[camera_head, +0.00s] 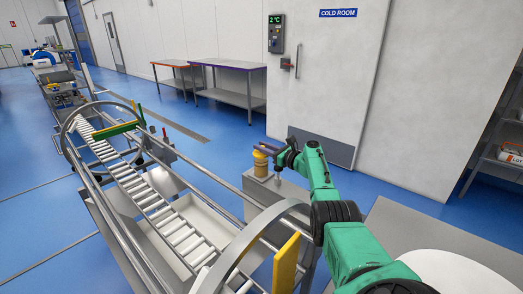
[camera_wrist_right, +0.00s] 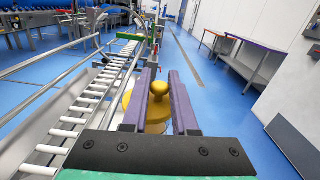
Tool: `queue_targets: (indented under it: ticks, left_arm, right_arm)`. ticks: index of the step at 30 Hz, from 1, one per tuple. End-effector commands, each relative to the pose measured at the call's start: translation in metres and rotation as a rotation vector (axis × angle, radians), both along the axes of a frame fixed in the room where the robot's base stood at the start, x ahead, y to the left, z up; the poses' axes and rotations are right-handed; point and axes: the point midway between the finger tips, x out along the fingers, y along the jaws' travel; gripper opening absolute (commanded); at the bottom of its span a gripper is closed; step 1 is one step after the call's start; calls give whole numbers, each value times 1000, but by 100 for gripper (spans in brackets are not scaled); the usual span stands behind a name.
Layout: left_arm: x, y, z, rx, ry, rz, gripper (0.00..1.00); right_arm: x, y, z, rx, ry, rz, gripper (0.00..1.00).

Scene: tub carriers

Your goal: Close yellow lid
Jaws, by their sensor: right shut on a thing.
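The yellow lid (camera_wrist_right: 130,103) is a round disc with a raised knob. In the right wrist view it lies between the two purple fingers of my right gripper (camera_wrist_right: 160,82), which is shut on it. In the head view the yellow lid (camera_head: 260,154) shows at the top of a small yellowish tub (camera_head: 260,170), on a grey stand beside the roller conveyor. My right gripper (camera_head: 268,149) reaches it from the right. The fingers partly hide the lid's rim, so I cannot tell whether it is fully seated. My left gripper is not in view.
The roller conveyor (camera_head: 155,205) with metal rails runs along the left, close to the stand. A curved metal hoop (camera_head: 240,250) and a yellow panel (camera_head: 286,265) stand in front. Steel tables (camera_head: 235,85) and the cold room door (camera_head: 330,70) are behind. Blue floor between is clear.

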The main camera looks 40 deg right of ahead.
Motion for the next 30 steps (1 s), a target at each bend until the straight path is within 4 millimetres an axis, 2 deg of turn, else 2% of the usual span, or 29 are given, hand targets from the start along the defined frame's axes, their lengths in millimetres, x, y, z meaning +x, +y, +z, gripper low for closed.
queue_targets:
  ticks: [9, 21, 22, 24, 30]
  left_arm:
    - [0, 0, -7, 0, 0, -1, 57]
    - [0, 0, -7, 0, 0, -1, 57]
    - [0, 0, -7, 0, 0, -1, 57]
    - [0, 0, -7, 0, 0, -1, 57]
    - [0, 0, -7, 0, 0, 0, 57]
  right_arm:
    - [0, -2, -4, 85, 7, 1, 0]
    - [0, -2, -4, 91, 9, 0, 0]
    - [0, -2, -4, 91, 9, 0, 30]
    - [0, -2, -4, 91, 9, 0, 55]
    - [0, -2, -4, 90, 9, 0, 55]
